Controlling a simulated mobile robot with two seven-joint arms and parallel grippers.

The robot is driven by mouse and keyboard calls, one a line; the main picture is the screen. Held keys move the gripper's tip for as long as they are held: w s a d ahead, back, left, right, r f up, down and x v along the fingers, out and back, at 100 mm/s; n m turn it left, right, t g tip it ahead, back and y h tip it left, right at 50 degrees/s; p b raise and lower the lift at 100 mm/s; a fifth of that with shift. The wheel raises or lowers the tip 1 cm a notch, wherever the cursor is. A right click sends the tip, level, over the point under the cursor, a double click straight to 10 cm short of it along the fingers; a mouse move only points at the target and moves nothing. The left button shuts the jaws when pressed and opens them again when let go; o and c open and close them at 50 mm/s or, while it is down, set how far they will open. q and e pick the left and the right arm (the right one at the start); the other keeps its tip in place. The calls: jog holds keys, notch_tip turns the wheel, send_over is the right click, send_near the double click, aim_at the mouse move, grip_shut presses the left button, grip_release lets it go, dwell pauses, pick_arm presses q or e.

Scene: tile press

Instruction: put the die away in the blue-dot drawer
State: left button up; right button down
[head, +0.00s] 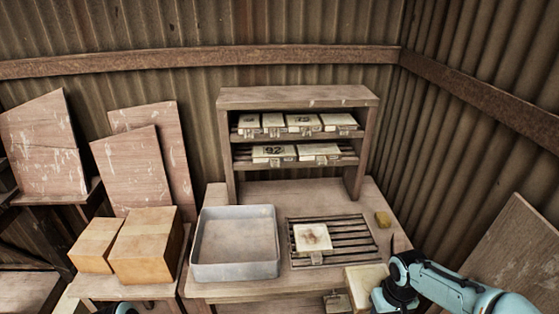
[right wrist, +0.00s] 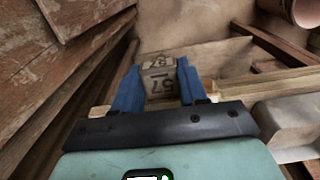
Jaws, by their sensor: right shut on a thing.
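In the head view my right gripper (head: 380,294) is low at the table's front right, beside a pale, box-like open drawer (head: 362,279); the die cannot be made out there. In the wrist view a pale wooden surface (right wrist: 205,54) lies beyond the die. I see no blue dot.
A grey metal tray (head: 235,271) and a slatted rack (head: 350,232) with a pale tile (head: 312,238) stand on the table. Behind them a shelf (head: 298,98) holds several numbered blocks. Cardboard boxes (head: 147,245) stand left.

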jog(key=w+a+f, duration=0.5)
jog(key=a+f, duration=0.3)
jog(key=shift+a+f+m, duration=0.15)
jog(key=shift+a+m, duration=0.25)
